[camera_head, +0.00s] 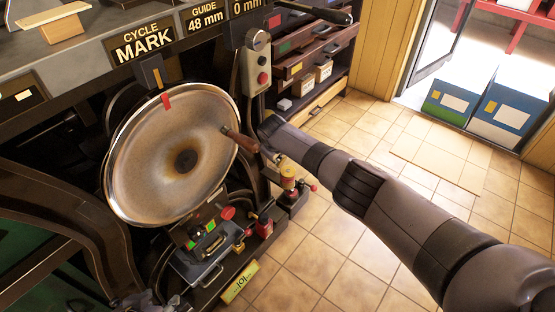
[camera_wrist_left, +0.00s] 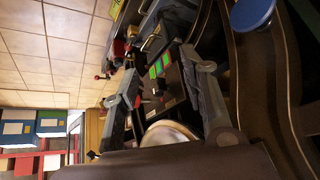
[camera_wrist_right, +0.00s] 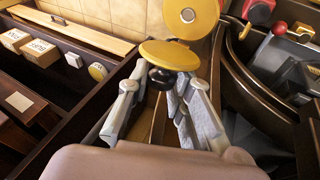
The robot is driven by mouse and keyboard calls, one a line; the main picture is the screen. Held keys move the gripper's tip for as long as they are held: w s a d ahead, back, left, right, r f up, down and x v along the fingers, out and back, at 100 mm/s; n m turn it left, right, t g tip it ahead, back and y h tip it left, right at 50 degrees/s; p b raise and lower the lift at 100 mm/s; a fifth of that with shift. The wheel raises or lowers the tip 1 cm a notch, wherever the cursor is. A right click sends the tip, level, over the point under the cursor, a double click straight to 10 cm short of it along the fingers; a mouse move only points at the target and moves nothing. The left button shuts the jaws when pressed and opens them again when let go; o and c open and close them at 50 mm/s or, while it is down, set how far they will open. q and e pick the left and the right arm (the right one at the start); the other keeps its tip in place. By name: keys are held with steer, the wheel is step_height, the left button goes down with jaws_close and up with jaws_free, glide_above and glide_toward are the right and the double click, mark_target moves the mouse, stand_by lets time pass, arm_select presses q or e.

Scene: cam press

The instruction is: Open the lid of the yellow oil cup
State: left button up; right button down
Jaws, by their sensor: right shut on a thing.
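The yellow oil cup (camera_head: 288,184) stands by the press's right foot in the head view. In the right wrist view, its round yellow top (camera_wrist_right: 205,22) has a small grey centre. A yellow disc-shaped lid (camera_wrist_right: 170,54) with a dark knob (camera_wrist_right: 161,77) shows nearer, tilted and apart from the cup's middle. My right gripper (camera_wrist_right: 160,80) is closed on the lid at its knob, between the fingertips. In the head view its fingers are mostly hidden by its arm. My left gripper (camera_wrist_left: 162,64) is open and empty, away from the cup.
A large metal disc (camera_head: 150,165) and a wooden handle (camera_head: 240,139) are left of the cup. A box with green buttons (camera_head: 205,238) sits below. Drawers (camera_head: 300,65) are behind. Tiled floor (camera_head: 310,245) is open to the right.

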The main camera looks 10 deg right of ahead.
steer(key=shift+w+a+f+h+b, duration=0.1)
steer(key=shift+a+f+h+b, duration=0.15)
steer(key=shift+b, duration=0.55)
arm_select(q)
steer(key=w+d+r+t+h+b, duration=0.1)
steer(key=w+d+r+t, duration=0.3)
steer(key=w+r+t, duration=0.5)
steer(key=shift+w+d+r+t+h, duration=0.35)
steer(key=shift+w+r+h, duration=0.6)
steer(key=shift+r, duration=0.75)
arm_select(e)
steer(key=shift+r+g, duration=0.1)
steer(key=shift+g, duration=0.4)
steer(key=c, duration=1.5)
jaws_free()
steer(key=shift+w, duration=0.1)
steer(key=shift+o, duration=0.2)
steer(key=shift+d, duration=0.1)
steer(key=shift+r, duration=0.15)
steer(key=v, duration=1.1)
steer(key=shift+s+a+r, duration=0.25)
